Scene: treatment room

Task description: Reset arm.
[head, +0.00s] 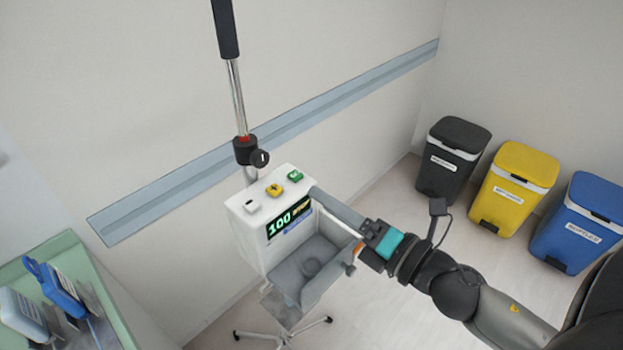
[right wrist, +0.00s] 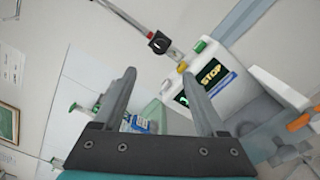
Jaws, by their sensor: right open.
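A white infusion-pump-like device (head: 262,222) stands on a wheeled pole. Its top has white (head: 252,206), yellow (head: 274,190) and green (head: 295,176) buttons. Its dark display (head: 289,219) shows "100" in green and yellow text beside it. A grey open tray (head: 318,268) is on its front. My right gripper (head: 366,236) is right of the device, near the tray; its fingers are hard to separate there. In the right wrist view my right gripper (right wrist: 163,100) is open, with nothing between its fingers, and the device (right wrist: 225,75) is beyond its right finger. My left gripper is out of view.
Black (head: 453,160), yellow (head: 510,188) and blue (head: 580,222) bins stand along the right wall. A green-edged counter (head: 60,250) with blue and white items is at the lower left. A blue-grey rail (head: 330,110) crosses the wall. Floor is open between device and bins.

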